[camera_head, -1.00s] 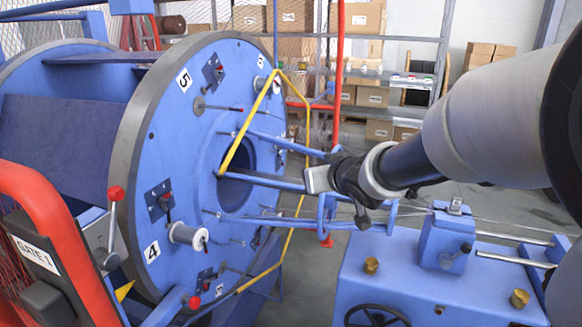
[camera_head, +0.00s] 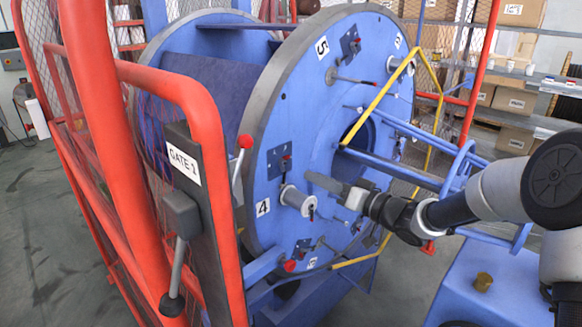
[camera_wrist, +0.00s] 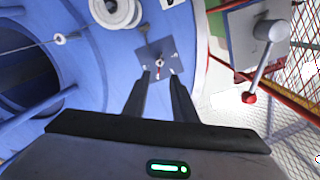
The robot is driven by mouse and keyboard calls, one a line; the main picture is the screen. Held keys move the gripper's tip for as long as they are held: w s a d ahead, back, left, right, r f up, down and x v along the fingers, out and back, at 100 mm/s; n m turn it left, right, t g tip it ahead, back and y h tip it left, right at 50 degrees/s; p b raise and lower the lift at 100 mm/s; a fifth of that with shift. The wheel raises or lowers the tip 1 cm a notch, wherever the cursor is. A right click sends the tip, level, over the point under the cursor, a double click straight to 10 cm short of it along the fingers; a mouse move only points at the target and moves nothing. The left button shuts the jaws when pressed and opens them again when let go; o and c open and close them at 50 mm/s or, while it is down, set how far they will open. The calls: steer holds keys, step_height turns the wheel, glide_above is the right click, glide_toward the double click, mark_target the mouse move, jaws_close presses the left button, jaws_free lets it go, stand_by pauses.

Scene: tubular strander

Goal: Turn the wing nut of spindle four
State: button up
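Spindle four carries a white spool (camera_head: 297,199) on the blue disc, right of the number 4 label (camera_head: 263,208). A small dark piece (camera_head: 311,212) at the spool's outer end looks like its wing nut. The spool also shows at the top edge of the wrist view (camera_wrist: 118,12), partly cut off; the wing nut is not clear there. My gripper (camera_head: 314,181) is beside the spool's upper right in the head view. In the wrist view its fingers (camera_wrist: 160,76) are apart with nothing between them. They point towards a dark switch plate (camera_wrist: 160,57).
A red-knobbed lever (camera_head: 240,160) stands at the disc's left edge, also in the wrist view (camera_wrist: 261,65). The red gate frame (camera_head: 212,150) is left of it. A yellow bar (camera_head: 378,98) and blue tubes (camera_head: 398,168) lie right of the disc's centre.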

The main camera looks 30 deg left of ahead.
mark_target(284, 163)
steer(key=x, duration=1)
steer(key=shift+a, duration=0.2)
jaws_close()
